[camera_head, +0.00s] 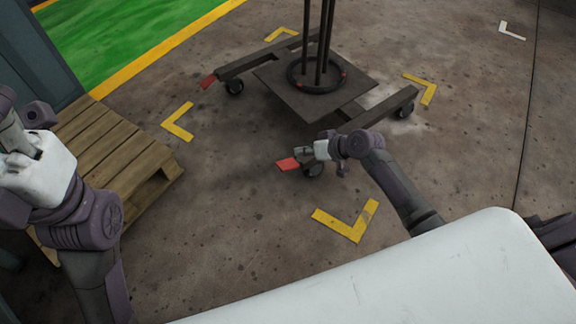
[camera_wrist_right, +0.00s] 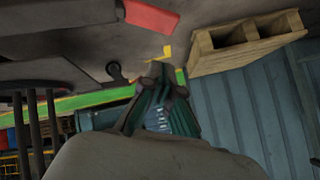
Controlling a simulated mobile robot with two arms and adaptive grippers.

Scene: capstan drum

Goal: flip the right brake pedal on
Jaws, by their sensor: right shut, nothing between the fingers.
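The right brake pedal (camera_head: 287,164) is a red plate at the near end of the dark cart's leg, over a caster. It also shows as a red block at the top of the right wrist view (camera_wrist_right: 150,17). My right gripper (camera_head: 302,152) is shut and empty, just right of and above the pedal in the head view; contact cannot be told. In the right wrist view its fingers (camera_wrist_right: 156,72) are together, with a visible gap to the pedal. Another red pedal (camera_head: 208,81) is on the far-left leg. My left arm is at the left edge; its fingers are not clear.
The cart (camera_head: 315,100) carries upright dark rods and stands on casters. A wooden pallet (camera_head: 118,150) is at the left. Yellow floor marks (camera_head: 347,222) surround the cart. A white surface (camera_head: 420,285) fills the lower right.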

